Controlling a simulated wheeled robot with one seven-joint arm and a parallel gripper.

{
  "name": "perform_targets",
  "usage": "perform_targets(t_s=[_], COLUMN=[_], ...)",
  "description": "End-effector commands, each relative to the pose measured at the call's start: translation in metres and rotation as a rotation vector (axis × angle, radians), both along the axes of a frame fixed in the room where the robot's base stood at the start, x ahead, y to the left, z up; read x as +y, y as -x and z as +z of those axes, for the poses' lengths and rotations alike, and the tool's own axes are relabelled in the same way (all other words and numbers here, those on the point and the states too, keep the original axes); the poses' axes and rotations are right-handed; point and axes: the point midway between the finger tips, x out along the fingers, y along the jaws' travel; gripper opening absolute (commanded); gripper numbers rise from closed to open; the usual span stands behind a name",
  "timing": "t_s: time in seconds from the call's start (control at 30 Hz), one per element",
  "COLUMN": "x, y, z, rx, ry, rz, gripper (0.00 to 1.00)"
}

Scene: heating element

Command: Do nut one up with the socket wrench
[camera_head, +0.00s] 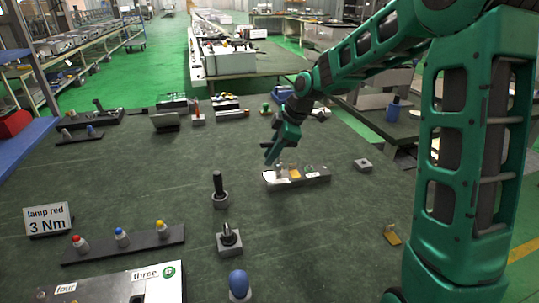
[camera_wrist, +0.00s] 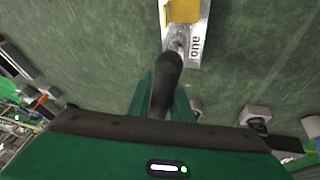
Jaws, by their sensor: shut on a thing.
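My gripper (camera_head: 274,152) is shut on a dark-handled tool, which looks like the socket wrench. In the wrist view the tool's black handle (camera_wrist: 168,72) rises between the green fingers (camera_wrist: 163,100). Its far end meets the near end of a light metal bar (camera_wrist: 199,38), beside the label "one". The nut there is hidden under the tool, so I cannot tell whether the socket is seated on it. In the head view the bar (camera_head: 318,176) lies below my gripper and carries a yellow block (camera_head: 294,173).
A dark-handled tool (camera_head: 218,184) and another tool (camera_head: 229,235) stand in grey holders, left of and nearer than the bar. A blue-topped piece (camera_head: 239,283), a panel labelled "three" and "four" (camera_head: 120,290), and a "lamp red 3 Nm" sign (camera_head: 48,219) are nearby.

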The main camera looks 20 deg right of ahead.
Motion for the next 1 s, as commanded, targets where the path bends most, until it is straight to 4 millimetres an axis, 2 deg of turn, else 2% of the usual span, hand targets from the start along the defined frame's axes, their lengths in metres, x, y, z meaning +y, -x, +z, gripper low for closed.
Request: perform_targets(t_s=[0.2, 0.5, 0.8, 1.0], x=[0.002, 0.002, 0.004, 0.004], y=[0.004, 0.005, 0.012, 0.013], z=[0.0, 0.0, 0.0, 0.0], rx=[-0.001, -0.001, 0.001, -0.001], ry=[-0.001, 0.0, -0.001, -0.001], rz=[0.21, 0.236, 0.546, 0.578], gripper=[0.0, 0.0, 0.0, 0.0])
